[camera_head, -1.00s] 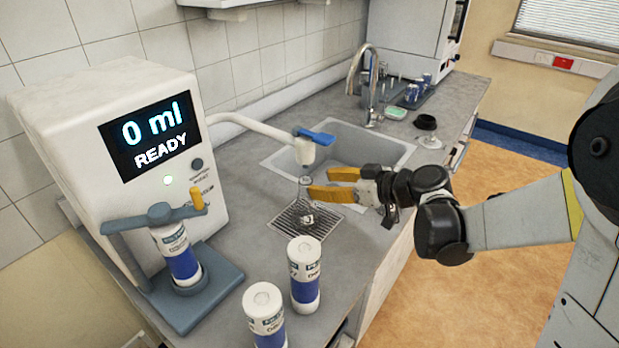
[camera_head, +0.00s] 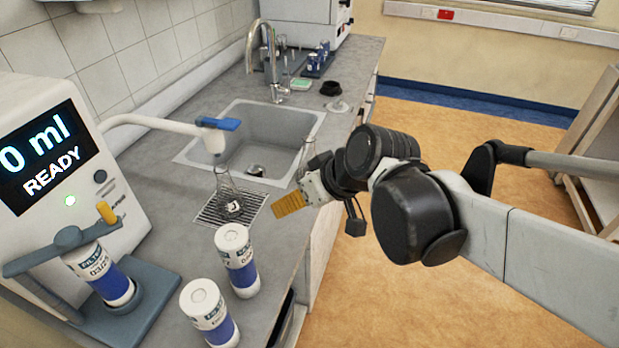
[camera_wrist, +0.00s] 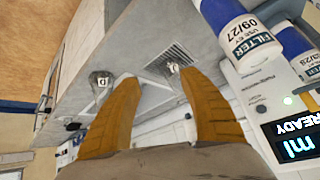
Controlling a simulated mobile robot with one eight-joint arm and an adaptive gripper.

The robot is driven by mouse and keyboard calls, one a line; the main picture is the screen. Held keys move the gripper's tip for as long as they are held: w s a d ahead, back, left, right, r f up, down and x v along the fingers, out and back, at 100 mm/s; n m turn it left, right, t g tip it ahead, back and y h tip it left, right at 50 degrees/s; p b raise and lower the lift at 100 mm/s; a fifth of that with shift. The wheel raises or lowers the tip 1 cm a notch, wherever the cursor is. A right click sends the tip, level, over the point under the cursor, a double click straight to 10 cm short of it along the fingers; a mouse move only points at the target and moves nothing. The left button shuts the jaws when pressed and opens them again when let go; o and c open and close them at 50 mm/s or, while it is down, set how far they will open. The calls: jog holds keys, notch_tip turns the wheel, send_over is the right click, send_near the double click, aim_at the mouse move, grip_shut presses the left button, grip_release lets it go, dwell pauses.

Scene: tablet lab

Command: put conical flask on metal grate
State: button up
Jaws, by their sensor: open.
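A clear conical flask (camera_head: 227,186) with a small label stands upright on the metal grate (camera_head: 254,201), under the dispenser spout. In the wrist view, the flask (camera_wrist: 173,69) stands on the slatted grate (camera_wrist: 178,52). My gripper (camera_head: 290,203) is right of the grate near the counter's front edge, open and empty, with only one orange finger clear in the head view. Both orange fingers (camera_wrist: 160,80) are spread in the wrist view, apart from the flask. A second clear glass vessel (camera_head: 311,148) stands behind my gripper, partly hidden; it seems to show in the wrist view (camera_wrist: 101,80).
Two filter cartridges (camera_head: 237,260) (camera_head: 209,314) stand in front of the grate. The dispenser (camera_head: 45,150) reads 0 ml, with another cartridge (camera_head: 103,277) in its holder. A sink (camera_head: 256,135) lies behind the grate. Open floor is on the right.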

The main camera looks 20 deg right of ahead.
jog(key=s+d+m+h, duration=0.3)
jog(key=s+d, duration=0.2)
jog(key=s, duration=0.2)
jog(key=shift+d+m+h, duration=0.3)
jog(key=shift+h, duration=0.1)
